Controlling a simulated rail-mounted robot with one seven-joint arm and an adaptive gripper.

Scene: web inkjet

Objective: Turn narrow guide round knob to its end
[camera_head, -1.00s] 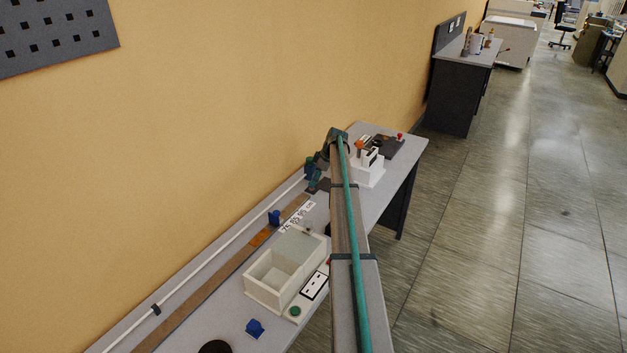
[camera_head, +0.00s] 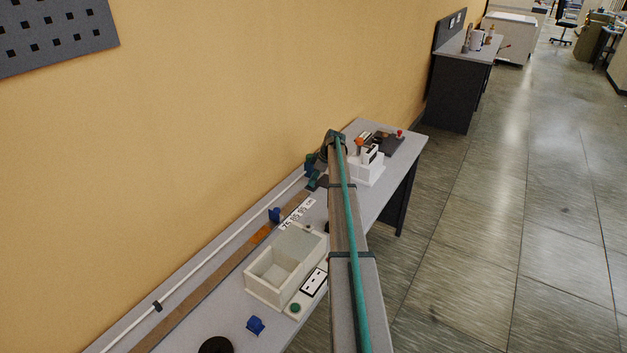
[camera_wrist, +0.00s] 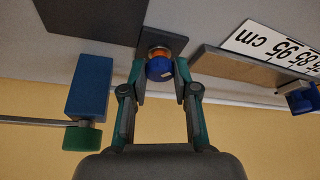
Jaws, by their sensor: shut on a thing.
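I see no label that names the knob.
A ruler strip (camera_head: 208,281) with a "cm" number label (camera_head: 297,214) runs along the bench. A cream open box (camera_head: 262,287) stands nearer, by a white panel (camera_head: 314,283). A white device (camera_head: 368,170) stands right of my arm. The wall (camera_head: 230,90) is close behind.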

